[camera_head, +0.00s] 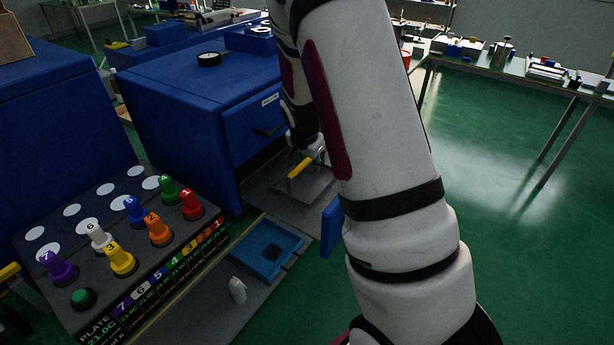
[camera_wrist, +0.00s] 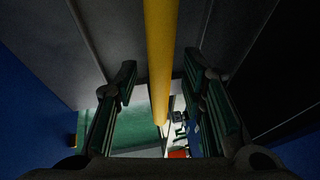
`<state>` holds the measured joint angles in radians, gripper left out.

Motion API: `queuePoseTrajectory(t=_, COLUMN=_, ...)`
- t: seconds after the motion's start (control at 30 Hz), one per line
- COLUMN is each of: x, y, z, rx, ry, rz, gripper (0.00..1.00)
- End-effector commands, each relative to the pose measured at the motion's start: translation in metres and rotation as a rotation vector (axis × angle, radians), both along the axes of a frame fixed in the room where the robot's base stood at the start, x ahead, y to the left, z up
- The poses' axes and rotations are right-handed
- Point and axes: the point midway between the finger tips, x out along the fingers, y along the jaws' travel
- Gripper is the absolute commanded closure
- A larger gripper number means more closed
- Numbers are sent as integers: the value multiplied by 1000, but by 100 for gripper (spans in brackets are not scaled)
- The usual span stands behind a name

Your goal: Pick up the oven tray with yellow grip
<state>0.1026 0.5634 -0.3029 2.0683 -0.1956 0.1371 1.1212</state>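The oven tray (camera_head: 318,186) is a grey metal plate at the mouth of the blue oven. Its yellow grip (camera_head: 299,169) is a bar on top of it. My gripper (camera_head: 310,152) is right at the grip's far end, partly hidden by my arm. In the wrist view, the yellow grip (camera_wrist: 160,55) runs lengthwise between the two green-padded fingers of my gripper (camera_wrist: 163,100). The fingers are open, with a gap visible on each side of the bar. I see no contact.
The blue oven (camera_head: 190,100) stands behind and left of the tray. A control panel with coloured knobs (camera_head: 120,255) is at front left. A blue shallow bin (camera_head: 267,250) and a small white bottle (camera_head: 237,290) are in front.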

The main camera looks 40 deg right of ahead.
Motion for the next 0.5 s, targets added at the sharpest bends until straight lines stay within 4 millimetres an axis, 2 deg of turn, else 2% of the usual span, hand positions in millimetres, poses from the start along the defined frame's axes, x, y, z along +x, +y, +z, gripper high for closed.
queuePoseTrajectory(t=0.5, x=0, y=0, z=-4, rx=0, ry=0, rz=-1, gripper=63)
